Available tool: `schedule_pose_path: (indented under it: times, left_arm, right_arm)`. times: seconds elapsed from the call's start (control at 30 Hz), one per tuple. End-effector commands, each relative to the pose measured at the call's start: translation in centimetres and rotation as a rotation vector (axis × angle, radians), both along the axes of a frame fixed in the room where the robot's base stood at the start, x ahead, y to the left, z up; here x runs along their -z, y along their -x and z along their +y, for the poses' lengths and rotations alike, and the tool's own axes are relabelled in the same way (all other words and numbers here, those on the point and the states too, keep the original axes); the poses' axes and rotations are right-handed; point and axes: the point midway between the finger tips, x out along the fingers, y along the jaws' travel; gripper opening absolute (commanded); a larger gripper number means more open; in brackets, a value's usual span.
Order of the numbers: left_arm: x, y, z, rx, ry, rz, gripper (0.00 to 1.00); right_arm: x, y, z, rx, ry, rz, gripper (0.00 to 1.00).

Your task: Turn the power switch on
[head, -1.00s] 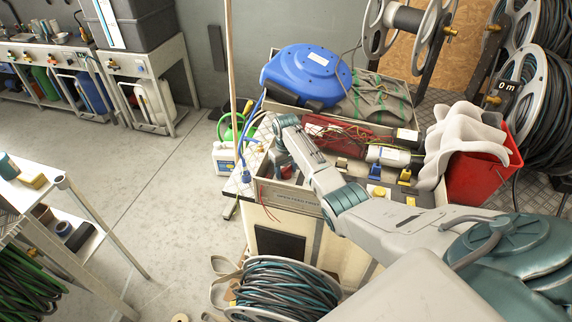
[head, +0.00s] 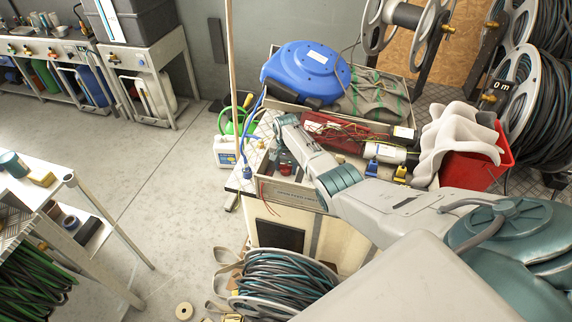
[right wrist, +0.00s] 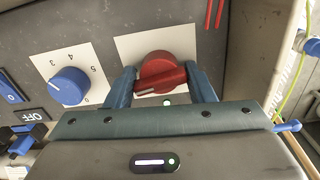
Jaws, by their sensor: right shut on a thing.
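The power switch appears to be the red rotary knob (right wrist: 160,72) on a white square plate in the right wrist view. Its bar-shaped grip lies nearly level, with a pale mark at its left end. My right gripper (right wrist: 162,84) has its two blue fingers on either side of the knob and is shut on it. A small green light shows just below the knob. In the head view my right arm reaches over the bench to its left part, and the knob cannot be made out clearly there. My left gripper is not in view.
A blue numbered dial (right wrist: 69,86) on a white plate and an OFF label (right wrist: 38,115) sit left of the knob. The bench also carries a blue hose reel (head: 307,72) and a red bin (head: 490,160). A cable reel (head: 285,283) stands on the floor in front.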

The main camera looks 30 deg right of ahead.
Motion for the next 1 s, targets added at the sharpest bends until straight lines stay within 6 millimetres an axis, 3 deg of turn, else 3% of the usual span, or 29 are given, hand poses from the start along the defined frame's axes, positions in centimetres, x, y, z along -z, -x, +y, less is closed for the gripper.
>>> schedule_pose_path:
  times: [0.37, 0.93, 0.97, 1.0]
  left_arm:
    - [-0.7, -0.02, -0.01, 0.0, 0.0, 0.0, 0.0]
    - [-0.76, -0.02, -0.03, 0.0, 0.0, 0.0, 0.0]
    - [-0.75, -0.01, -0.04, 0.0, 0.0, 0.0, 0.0]
    - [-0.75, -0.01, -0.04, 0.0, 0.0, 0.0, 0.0]
  right_arm:
    - [-0.4, -0.27, -0.17, 0.168, 0.004, -0.007, 0.26]
    - [-0.38, -0.29, -0.18, 0.197, 0.003, -0.008, 0.26]
    - [-0.38, -0.29, -0.18, 0.197, 0.003, -0.008, 0.53]
    - [-0.37, -0.28, -0.17, 0.197, 0.002, -0.007, 0.59]
